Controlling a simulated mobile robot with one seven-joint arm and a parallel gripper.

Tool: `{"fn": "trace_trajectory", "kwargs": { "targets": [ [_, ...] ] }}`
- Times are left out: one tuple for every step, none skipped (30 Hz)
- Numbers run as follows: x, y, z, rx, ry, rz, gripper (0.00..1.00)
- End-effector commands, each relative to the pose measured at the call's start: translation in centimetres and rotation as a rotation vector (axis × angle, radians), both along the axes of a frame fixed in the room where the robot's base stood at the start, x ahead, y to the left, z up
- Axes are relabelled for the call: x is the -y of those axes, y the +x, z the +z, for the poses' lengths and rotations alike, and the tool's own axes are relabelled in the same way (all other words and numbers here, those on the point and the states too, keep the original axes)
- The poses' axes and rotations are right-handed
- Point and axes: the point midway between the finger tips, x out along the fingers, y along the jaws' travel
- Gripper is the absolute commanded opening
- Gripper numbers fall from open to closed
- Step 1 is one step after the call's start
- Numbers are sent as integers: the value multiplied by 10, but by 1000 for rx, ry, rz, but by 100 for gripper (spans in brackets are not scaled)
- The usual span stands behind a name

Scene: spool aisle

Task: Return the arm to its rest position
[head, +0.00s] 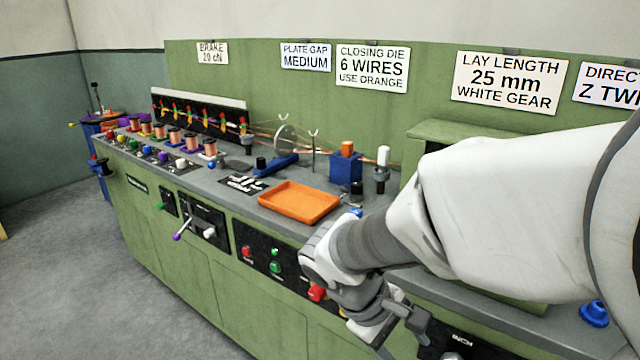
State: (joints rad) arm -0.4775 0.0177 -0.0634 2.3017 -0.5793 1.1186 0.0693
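My white and grey arm reaches in from the right side of the head view and crosses in front of the green machine bench (150,225). Its far end hangs low over the bench's front edge. My gripper (408,325) shows at the bottom, in front of the front panel, pointing down and to the right. Its fingers are small and partly cut off by the angle, so I cannot tell whether they are open or shut. I see nothing clearly held in it.
An orange tray (300,201) lies on the bench left of my arm. Copper spools (175,137) stand farther left. A blue block (345,172) with an orange top stands behind. Red knob (317,293) and purple-tipped lever (181,233) stick out in front. Floor at left is clear.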

Motion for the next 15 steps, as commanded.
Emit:
{"fn": "trace_trajectory", "kwargs": {
  "targets": [
    [5,-7,9,39,60,-52,62],
    [6,-10,13,60,94,-79,62],
    [7,-15,18,88,138,-115,62],
    [8,-18,22,108,171,-140,62],
    [9,-22,26,131,204,-166,62],
    [10,-26,31,164,247,-200,62],
    [10,-29,35,188,279,-224,62],
    [10,-32,39,213,311,-248,62],
    [10,-36,45,247,352,-280,62],
    [11,-38,49,274,381,-302,62],
    [11,-41,53,301,410,-324,62],
    [11,-44,58,338,448,-351,62],
    [11,-47,63,364,475,-371,62],
    [10,-49,66,391,501,-389,62],
    [10,-52,71,426,533,-411,62]
  ]
}}
